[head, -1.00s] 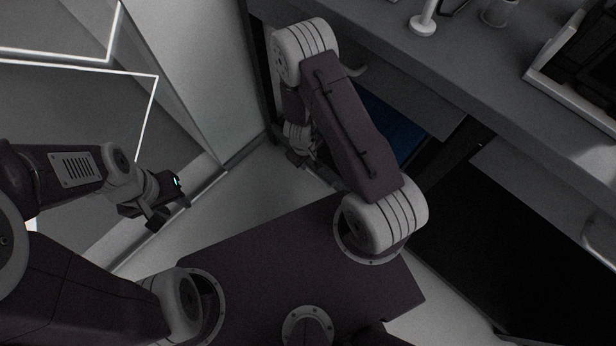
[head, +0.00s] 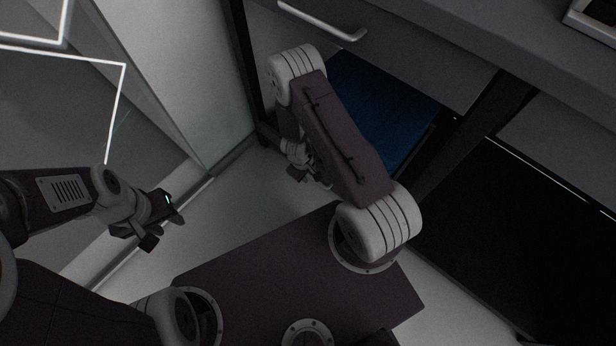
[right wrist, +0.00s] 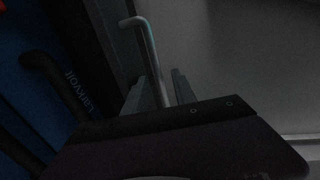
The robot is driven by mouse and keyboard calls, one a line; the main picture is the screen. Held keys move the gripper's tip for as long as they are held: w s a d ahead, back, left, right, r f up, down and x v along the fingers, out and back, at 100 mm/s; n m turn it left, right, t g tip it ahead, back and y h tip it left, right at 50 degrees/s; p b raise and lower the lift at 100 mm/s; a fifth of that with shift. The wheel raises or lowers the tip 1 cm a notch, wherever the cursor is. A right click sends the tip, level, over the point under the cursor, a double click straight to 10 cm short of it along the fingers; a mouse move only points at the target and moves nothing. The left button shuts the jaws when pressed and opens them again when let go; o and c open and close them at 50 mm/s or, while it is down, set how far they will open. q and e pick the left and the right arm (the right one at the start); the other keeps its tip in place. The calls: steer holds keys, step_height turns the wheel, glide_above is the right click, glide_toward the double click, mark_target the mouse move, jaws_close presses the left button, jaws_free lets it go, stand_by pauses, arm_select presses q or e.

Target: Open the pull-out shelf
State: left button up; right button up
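A grey drawer-like front (head: 400,58) under the worktop carries a light bar handle (head: 322,20) at the top of the head view. Whether this is the pull-out shelf I cannot tell. My right gripper (head: 308,172) is low beside the open bay below it, partly hidden by its own arm. In the right wrist view, a bent light rod handle (right wrist: 146,45) runs between the two fingers of this gripper (right wrist: 157,92), which look apart; contact is not clear. My left gripper (head: 160,228) is open and empty, over the floor at the left.
A blue panel (head: 385,108) stands in the bay under the worktop (head: 470,30); in the wrist view it has lettering and a black handle (right wrist: 45,75). A dark panel (head: 510,240) is at the right. A pale wall (head: 170,70) stands left of the bay. Pale floor (head: 235,195) is clear between.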

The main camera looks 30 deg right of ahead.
steer(key=shift+r, duration=0.1)
steer(key=shift+c, duration=0.2)
jaws_close()
stand_by(1.1)
